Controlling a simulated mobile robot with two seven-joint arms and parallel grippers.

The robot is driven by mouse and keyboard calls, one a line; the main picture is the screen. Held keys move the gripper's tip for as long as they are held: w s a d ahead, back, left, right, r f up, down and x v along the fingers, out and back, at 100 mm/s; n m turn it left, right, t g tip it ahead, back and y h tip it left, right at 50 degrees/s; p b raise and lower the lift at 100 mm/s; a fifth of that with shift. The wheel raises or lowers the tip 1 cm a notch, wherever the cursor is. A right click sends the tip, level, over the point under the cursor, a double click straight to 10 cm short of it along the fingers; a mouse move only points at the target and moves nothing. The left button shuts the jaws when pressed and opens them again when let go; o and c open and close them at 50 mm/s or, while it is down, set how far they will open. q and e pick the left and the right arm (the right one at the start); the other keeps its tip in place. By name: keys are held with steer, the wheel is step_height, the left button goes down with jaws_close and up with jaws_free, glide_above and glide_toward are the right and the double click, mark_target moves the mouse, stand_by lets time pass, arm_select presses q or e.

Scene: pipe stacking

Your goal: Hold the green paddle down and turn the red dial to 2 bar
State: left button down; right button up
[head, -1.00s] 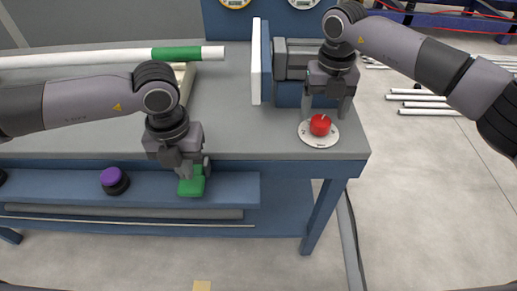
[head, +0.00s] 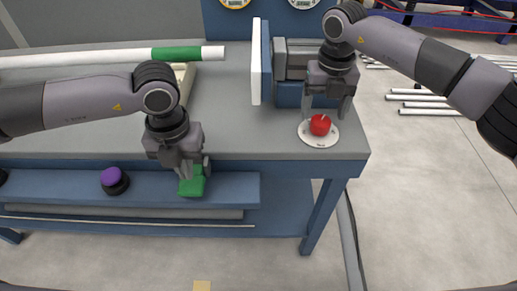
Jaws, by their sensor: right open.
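The green paddle (head: 192,187) is at the front edge of the lower blue shelf, left of centre. My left gripper (head: 195,170) points down at it, with its fingertips at the paddle's upper part and apparently touching it. How far its fingers are apart is unclear. The red dial (head: 320,125) sits on a round white scale plate (head: 318,140) at the bench's front right corner. The scale's markings are too small to read. My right gripper (head: 327,108) is open and empty, pointing down just above and behind the dial, with its fingers apart.
A purple knob (head: 110,177) on a black base is left of the paddle on the shelf. A white pipe with a green band (head: 176,53) lies across the back of the grey bench (head: 225,125). An upright white panel (head: 256,62) stands left of my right gripper.

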mark_target(321, 121)
arm_select(q)
steer(key=shift+f, duration=2.4)
steer(key=shift+s+f, duration=0.1)
steer(key=shift+f, duration=0.15)
steer(key=shift+f, duration=0.1)
arm_select(e)
steer(key=m, duration=0.5)
steer(key=shift+m, duration=0.4)
arm_select(q)
steer(key=shift+s, duration=0.1)
arm_select(e)
steer(key=shift+f, duration=2.55)
